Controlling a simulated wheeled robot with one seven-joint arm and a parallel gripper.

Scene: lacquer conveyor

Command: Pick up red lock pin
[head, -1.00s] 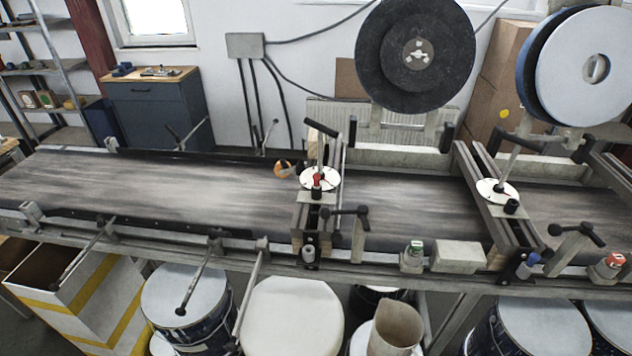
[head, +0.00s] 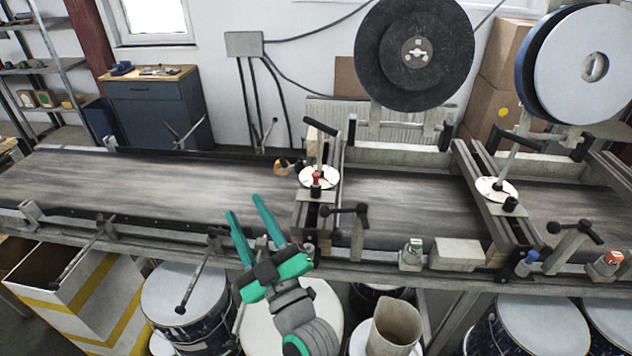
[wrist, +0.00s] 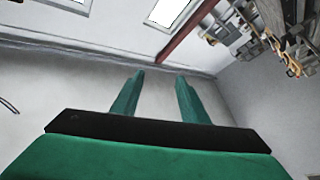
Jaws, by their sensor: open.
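The red lock pin (head: 317,178) stands upright at the white round dial plate (head: 333,181) on the crossbar over the conveyor, in the head view. Its red top shows above a dark lower part. My gripper (head: 246,206) is open and empty, to the left of and nearer than the pin, with its green fingers pointing up and away over the belt. In the wrist view my gripper (wrist: 157,78) shows both fingers apart with nothing between them. The pin is not in the wrist view.
The belt (head: 130,190) is bare at left. A black-handled clamp (head: 345,212) stands right of my gripper. An orange roll (head: 284,167) sits beside the dial plate. A second dial (head: 490,188) and a large black reel (head: 414,60) are at right and behind.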

